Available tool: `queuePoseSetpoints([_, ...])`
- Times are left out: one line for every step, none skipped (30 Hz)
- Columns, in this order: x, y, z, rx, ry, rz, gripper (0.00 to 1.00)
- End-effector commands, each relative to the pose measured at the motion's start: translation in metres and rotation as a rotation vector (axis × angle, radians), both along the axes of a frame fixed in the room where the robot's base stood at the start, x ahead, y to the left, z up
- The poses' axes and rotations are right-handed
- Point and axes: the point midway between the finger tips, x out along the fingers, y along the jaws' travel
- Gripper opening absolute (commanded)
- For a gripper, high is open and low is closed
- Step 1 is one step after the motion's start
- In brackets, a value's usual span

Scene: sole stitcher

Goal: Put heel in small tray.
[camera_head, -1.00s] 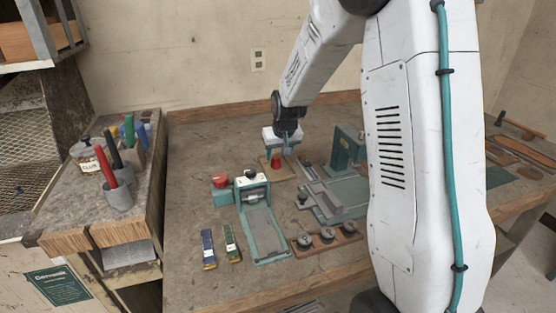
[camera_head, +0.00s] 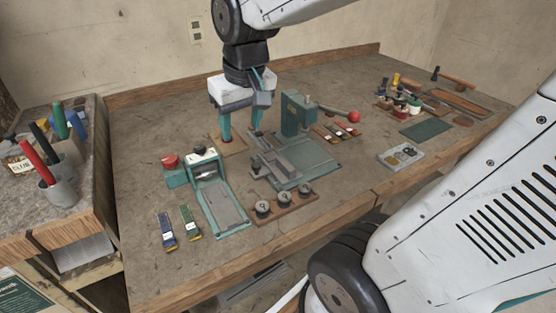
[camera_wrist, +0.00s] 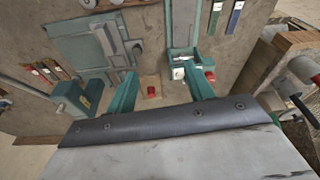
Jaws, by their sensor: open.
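My gripper (camera_head: 241,137) is open, with its teal fingers pointing down over a small wooden board (camera_head: 236,149) that holds a red piece. In the wrist view the red piece (camera_wrist: 152,92) shows between the open fingers (camera_wrist: 162,78), with nothing gripped. A shallow grey tray (camera_head: 384,156) with yellowish and dark pieces in it lies near the bench's front edge, well right of my gripper; it may be the small tray. I cannot tell for sure which piece is the heel; a small brown rounded piece (camera_head: 462,119) lies at the right.
A green press (camera_head: 298,115) with a red-knobbed lever stands just right of my gripper. A roller device (camera_head: 218,200), a wooden strip with several dark discs (camera_head: 286,207) and two small coloured packs (camera_head: 190,222) lie in front. Pots (camera_head: 414,105) stand at the right.

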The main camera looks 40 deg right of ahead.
Motion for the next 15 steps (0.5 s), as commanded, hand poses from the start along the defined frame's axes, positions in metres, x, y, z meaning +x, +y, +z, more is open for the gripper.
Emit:
queuePoseSetpoints([-0.027,0.008,0.004,0.000,0.009,0.016,0.53])
queuePoseSetpoints([-0.043,0.011,0.005,0.000,0.021,0.023,0.53])
queuePoseSetpoints([-0.062,0.016,0.005,0.001,0.036,0.034,0.53])
queuePoseSetpoints([-0.074,0.018,0.005,0.002,0.046,0.040,0.53])
queuePoseSetpoints([-0.087,0.020,0.004,0.001,0.055,0.045,0.53])
queuePoseSetpoints([-0.100,0.023,0.002,0.001,0.067,0.052,0.53])
queuePoseSetpoints([-0.110,0.024,0.001,0.002,0.075,0.058,0.53])
queuePoseSetpoints([-0.118,0.025,0.000,0.002,0.081,0.061,0.53])
queuePoseSetpoints([-0.126,0.026,-0.001,0.001,0.089,0.065,0.53])
queuePoseSetpoints([-0.132,0.026,-0.002,0.001,0.095,0.068,0.53])
queuePoseSetpoints([-0.136,0.026,-0.003,0.001,0.098,0.070,0.53])
queuePoseSetpoints([-0.139,0.026,-0.004,0.001,0.102,0.072,0.53])
queuePoseSetpoints([-0.141,0.027,-0.004,0.001,0.105,0.073,0.53])
queuePoseSetpoints([-0.143,0.027,-0.005,0.001,0.107,0.073,0.53])
queuePoseSetpoints([-0.144,0.027,-0.005,0.001,0.108,0.074,0.53])
